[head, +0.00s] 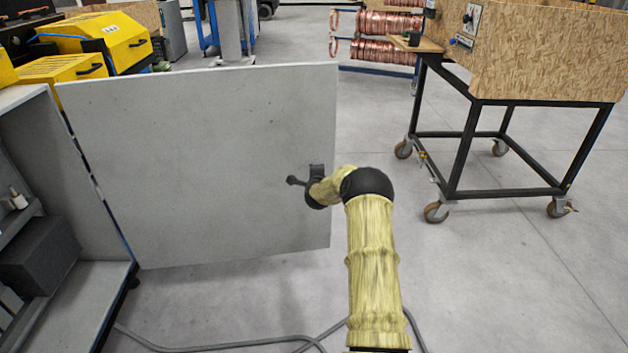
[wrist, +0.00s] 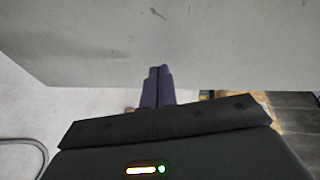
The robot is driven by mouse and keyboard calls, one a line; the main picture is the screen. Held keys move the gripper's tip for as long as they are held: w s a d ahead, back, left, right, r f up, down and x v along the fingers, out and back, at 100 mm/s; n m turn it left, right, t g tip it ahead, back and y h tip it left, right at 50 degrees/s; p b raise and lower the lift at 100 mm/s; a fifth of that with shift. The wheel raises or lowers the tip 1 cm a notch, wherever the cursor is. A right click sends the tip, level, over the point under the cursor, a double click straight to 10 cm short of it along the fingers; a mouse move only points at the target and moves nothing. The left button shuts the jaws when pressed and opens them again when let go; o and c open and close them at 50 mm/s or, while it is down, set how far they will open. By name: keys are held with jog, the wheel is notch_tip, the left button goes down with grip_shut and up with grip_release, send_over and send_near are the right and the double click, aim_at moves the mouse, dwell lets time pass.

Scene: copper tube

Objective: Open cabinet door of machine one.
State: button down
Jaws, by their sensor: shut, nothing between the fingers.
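The cabinet door (head: 200,160) is a large flat grey panel. It stands swung wide open from its hinge side at the left, beside the cabinet (head: 65,300). My gripper (head: 292,181) is in front of the door's face, near its free right edge. In the wrist view my gripper (wrist: 158,70) has its two dark fingers together with nothing between them. The fingertips point at the grey door (wrist: 190,35) and lie close to it; I cannot tell whether they touch. I cannot make out a door handle.
Inside the cabinet at the left are a dark box (head: 38,262) and shelves. Yellow machines (head: 95,40) stand behind. A wheeled black-framed table (head: 460,150) is at the right, with copper coils (head: 375,50) beyond. Grey cables (head: 220,346) lie on the floor. Floor between door and table is clear.

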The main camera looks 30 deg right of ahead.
jog(key=shift+w+a, duration=0.15)
jog(key=shift+w, duration=0.1)
dwell(0.4)
jog(key=s+d+f+v, duration=0.1)
jog(key=d+v, duration=0.1)
jog(key=v, duration=1.1)
jog(key=shift+s+d+p, duration=0.15)
jog(key=shift+s+p, duration=0.2)
jog(key=shift+s, duration=0.2)
jog(key=shift+r, duration=0.15)
